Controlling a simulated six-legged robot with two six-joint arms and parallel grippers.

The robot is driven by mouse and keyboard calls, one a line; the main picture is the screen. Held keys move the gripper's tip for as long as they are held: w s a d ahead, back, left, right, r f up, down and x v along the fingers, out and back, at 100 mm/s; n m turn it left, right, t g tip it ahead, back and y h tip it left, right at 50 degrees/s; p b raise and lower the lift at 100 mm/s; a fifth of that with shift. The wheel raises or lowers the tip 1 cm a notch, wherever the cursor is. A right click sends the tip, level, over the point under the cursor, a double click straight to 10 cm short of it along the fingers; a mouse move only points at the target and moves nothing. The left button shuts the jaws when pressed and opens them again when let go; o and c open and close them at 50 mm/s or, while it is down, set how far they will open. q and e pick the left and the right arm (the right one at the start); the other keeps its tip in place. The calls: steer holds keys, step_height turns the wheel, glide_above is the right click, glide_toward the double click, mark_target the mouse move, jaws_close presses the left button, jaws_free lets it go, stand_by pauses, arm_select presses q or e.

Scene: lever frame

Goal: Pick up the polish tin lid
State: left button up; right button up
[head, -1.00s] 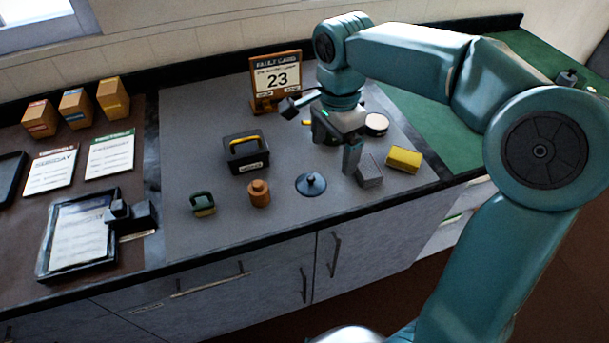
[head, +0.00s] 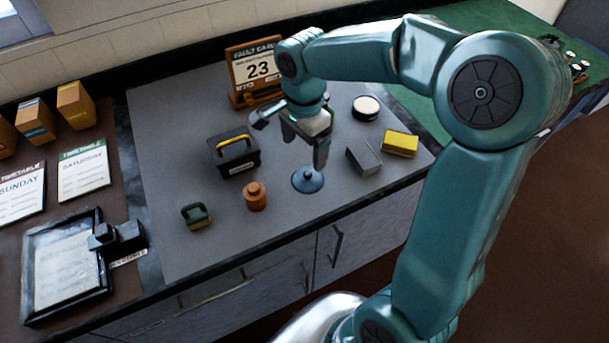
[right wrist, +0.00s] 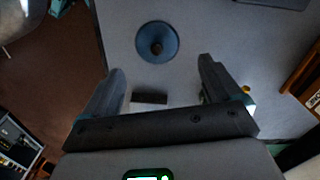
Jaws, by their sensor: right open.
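The polish tin lid appears to be the blue round disc with a dark knob (head: 308,181), lying flat on the grey mat near the counter's front edge. It also shows in the right wrist view (right wrist: 157,42), knob facing the camera, beyond the fingertips and between their lines. My right gripper (head: 293,138) is open and empty, above and just behind the lid in the head view. Its two fingers (right wrist: 160,70) show apart in the right wrist view, not touching the lid. My left gripper is not in view.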

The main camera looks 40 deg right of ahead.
glide_above(309, 174)
steer(key=f, duration=0.4)
steer(key=shift+w+a, duration=0.2)
steer(key=shift+a, duration=0.05)
steer(key=f, duration=0.2)
steer(key=f+p, duration=0.1)
steer(key=f, duration=0.1)
steer(key=shift+s+d, duration=0.1)
steer(key=shift+d, duration=0.3)
steer(key=shift+a+f, duration=0.1)
steer(key=shift+f, duration=0.45)
steer(key=shift+s, duration=0.1)
jaws_close()
